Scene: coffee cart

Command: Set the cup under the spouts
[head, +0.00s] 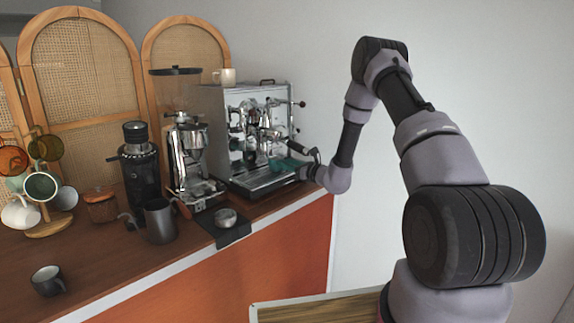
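The espresso machine (220,130) stands at the back right of the counter, with its chrome group and spout area facing right. My arm reaches in from the right, and my gripper (303,158) is at the machine's front, above the drip tray (262,182). A small teal shape (284,165), possibly a cup, shows beside my gripper over the tray. Whether it rests on the tray or is held is too small to tell, and my fingertips are not clear. A dark grey cup (47,280) stands upright at the counter's front left, far from my gripper.
A chrome grinder (187,150) and a black grinder (140,175) stand left of the machine. A metal pitcher (159,222) and a tamper mat (238,236) are in front. A mug tree (48,228) is at left. A pale cup (224,76) sits atop the machine.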

